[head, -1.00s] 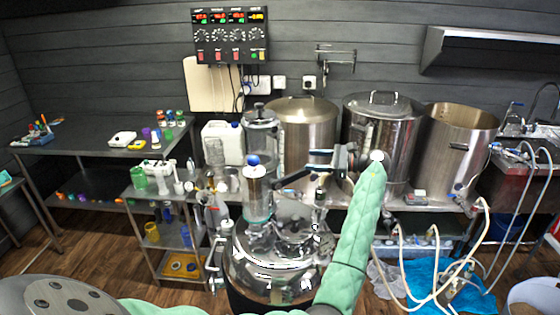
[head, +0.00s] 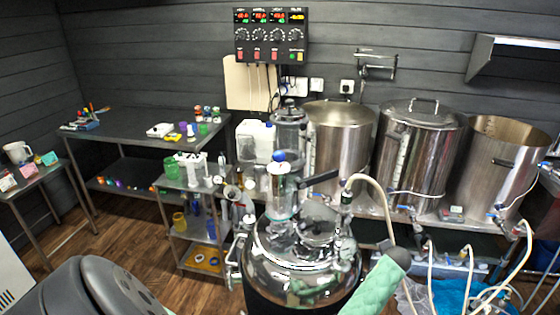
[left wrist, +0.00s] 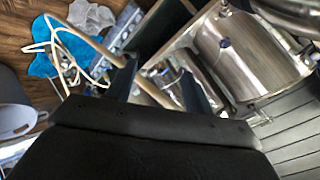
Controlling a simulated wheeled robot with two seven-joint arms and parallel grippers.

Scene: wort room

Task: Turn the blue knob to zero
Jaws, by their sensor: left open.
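A black control panel (head: 271,34) with red readouts and a row of dials hangs on the far wall; I cannot make out a blue dial on it. My left gripper's fingers do not show in the head view. My right gripper is not in view.
The shiny steel vessel (head: 300,262) stands close in front. Several large steel pots (head: 418,150) line the back bench. Pale hoses (head: 432,275) and a blue cloth (left wrist: 70,42) lie to the right. A shelf cart (head: 205,245) and side table (head: 120,128) stand left; floor between is open.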

